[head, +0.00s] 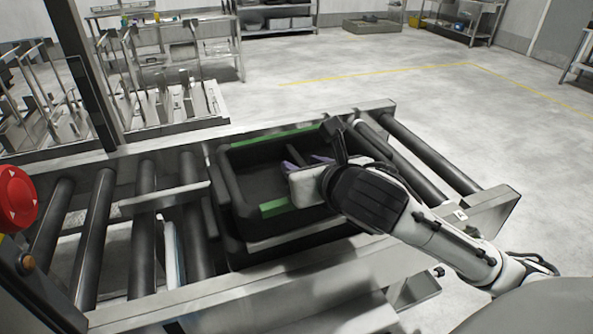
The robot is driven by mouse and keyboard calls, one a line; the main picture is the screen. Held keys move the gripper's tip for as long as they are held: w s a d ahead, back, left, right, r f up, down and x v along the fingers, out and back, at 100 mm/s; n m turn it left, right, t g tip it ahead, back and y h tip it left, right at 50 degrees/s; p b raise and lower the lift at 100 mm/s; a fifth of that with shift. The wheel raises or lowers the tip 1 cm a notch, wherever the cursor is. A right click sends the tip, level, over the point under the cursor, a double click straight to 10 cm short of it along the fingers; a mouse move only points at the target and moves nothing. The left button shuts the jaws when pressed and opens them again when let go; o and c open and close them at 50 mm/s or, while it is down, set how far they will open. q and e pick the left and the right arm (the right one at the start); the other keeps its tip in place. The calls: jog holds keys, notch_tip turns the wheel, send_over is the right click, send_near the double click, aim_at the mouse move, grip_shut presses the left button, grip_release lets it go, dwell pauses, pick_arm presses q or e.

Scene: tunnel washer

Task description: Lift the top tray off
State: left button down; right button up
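A black tray (230,184) with green strips on its far and near edges sits on the roller conveyor, in the middle of the head view. It looks stacked on another dark tray, but the lower part is mostly hidden. Its inside looks empty where I can see it; its right part is covered by my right arm. My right gripper (305,162) is over the right half of the tray, its two purple-grey fingertips apart with nothing seen between them. I cannot tell whether it touches the tray. My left gripper is not in view.
Dark rollers (144,225) lie left of the tray, and more (432,158) lie to its right, within a metal frame. A red emergency button (14,198) stands at the left edge. Metal racks (165,60) stand behind. The floor at the right is open.

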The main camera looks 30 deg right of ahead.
jog(key=shift+w+f, duration=0.1)
jog(key=shift+w, duration=0.1)
jog(key=shift+s, duration=0.1)
grip_shut()
